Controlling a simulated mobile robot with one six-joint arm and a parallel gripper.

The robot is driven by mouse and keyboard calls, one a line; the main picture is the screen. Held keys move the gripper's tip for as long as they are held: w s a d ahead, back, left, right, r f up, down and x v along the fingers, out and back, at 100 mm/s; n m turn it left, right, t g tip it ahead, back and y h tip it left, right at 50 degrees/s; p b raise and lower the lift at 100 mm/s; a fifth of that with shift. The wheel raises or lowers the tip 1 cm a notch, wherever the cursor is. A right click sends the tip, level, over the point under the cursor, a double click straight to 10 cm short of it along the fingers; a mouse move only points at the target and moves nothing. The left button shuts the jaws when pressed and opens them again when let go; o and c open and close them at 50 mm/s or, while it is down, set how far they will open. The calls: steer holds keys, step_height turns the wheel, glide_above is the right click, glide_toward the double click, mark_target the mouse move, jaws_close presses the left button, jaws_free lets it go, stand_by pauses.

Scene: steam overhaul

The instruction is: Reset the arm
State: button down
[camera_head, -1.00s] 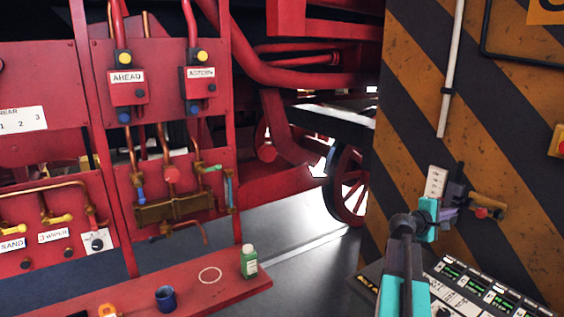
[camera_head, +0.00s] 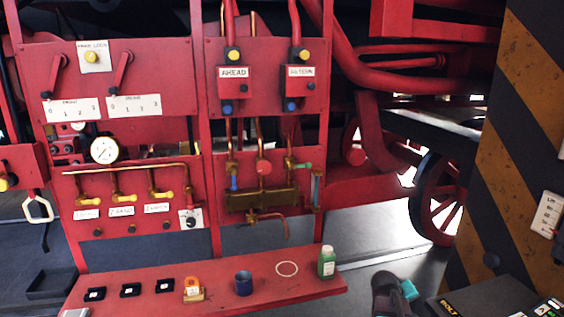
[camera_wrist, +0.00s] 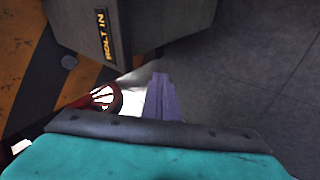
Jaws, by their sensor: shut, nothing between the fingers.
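My arm (camera_head: 392,295) shows only as a dark and teal link at the bottom edge of the head view, right of the red shelf. My gripper's fingers are out of that view or hidden behind it. In the wrist view my gripper (camera_wrist: 160,98) shows as purple fingers close together, with nothing between them. It points over grey floor, apart from the things around it.
The red control panel (camera_head: 262,190) fills the left and centre. Its shelf (camera_head: 215,290) bears a green bottle (camera_head: 326,262), a blue cup (camera_head: 243,283) and small parts. A striped wall (camera_head: 510,170) stands at right. A "BOLT IN" box (camera_wrist: 135,25) is near the gripper.

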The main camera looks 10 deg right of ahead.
steer(key=s+a+f+g+y, duration=0.1)
steer(key=s+a+f+y, duration=0.2)
steer(key=a, duration=0.7)
steer(key=s+a+f+g+y, duration=0.1)
steer(key=s+a+f, duration=0.1)
steer(key=a+f, duration=0.65)
steer(key=s+a+f+g+y, duration=0.1)
steer(key=s+a+f+y, duration=0.15)
steer(key=a, duration=1.05)
steer(key=s+f+g+b, duration=0.1)
steer(key=s+f+b, duration=0.6)
steer(key=f, duration=0.6)
steer(key=s+f+g+b, duration=0.2)
steer(key=s+f+b, duration=0.5)
steer(key=s+f, duration=0.3)
steer(key=s+f+g+b, duration=0.2)
steer(key=s+f+b, duration=0.6)
steer(key=f, duration=0.9)
steer(key=shift+s+a+m, duration=0.15)
steer(key=shift+s+m, duration=0.25)
steer(key=shift+s, duration=0.1)
